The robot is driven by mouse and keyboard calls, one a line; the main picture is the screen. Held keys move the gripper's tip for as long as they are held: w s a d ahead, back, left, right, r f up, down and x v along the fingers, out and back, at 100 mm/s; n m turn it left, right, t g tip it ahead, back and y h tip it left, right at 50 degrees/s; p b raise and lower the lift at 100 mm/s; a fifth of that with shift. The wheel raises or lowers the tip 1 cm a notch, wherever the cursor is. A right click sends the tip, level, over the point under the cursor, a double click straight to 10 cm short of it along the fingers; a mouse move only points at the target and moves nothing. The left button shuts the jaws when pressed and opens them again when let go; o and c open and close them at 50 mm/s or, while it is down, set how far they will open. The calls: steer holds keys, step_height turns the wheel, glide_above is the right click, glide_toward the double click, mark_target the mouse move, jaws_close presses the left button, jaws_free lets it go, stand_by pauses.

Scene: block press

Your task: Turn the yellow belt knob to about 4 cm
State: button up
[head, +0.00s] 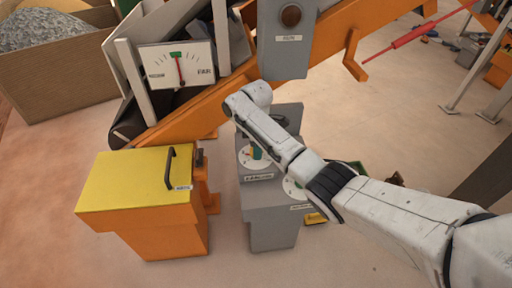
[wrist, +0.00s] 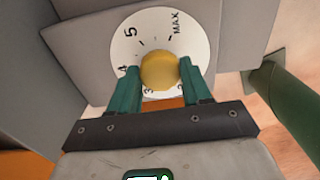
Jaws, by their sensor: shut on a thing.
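The yellow belt knob (wrist: 159,71) sits at the middle of a white round dial (wrist: 192,28) in the wrist view. The dial shows 3, 4, 5 and MAX; no clear pointer mark shows on the knob. My gripper (wrist: 161,78) has its two green fingers on either side of the knob and is shut on it. In the head view my arm comes in from the right and my gripper reaches down to a dial (head: 246,160) on the grey control stand (head: 272,222). My wrist hides much of that dial there.
A second dial (head: 293,189) is on the same stand, partly behind my arm. An orange bin with a yellow lid (head: 130,182) stands to the left. A gauge (head: 178,66) with a red needle near its green mark is behind. A dark green post (wrist: 285,105) rises at right in the wrist view.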

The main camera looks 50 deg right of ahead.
steer(key=shift+c, duration=0.2)
steer(key=shift+a+r+m+p, duration=0.1)
steer(key=shift+r+m+p, duration=0.05)
steer(key=shift+m+p, duration=0.9)
steer(key=m+p, duration=0.2)
steer(key=m, duration=0.2)
steer(key=shift+m, duration=0.25)
steer(key=m+p, duration=0.1)
steer(key=m, duration=0.3)
steer(key=shift+p, duration=0.35)
steer(key=shift+w+m+p, duration=0.1)
steer(key=shift+m+p, duration=0.2)
steer(key=shift+m, duration=1.9)
steer(key=o, duration=1)
steer(key=shift+o, duration=0.2)
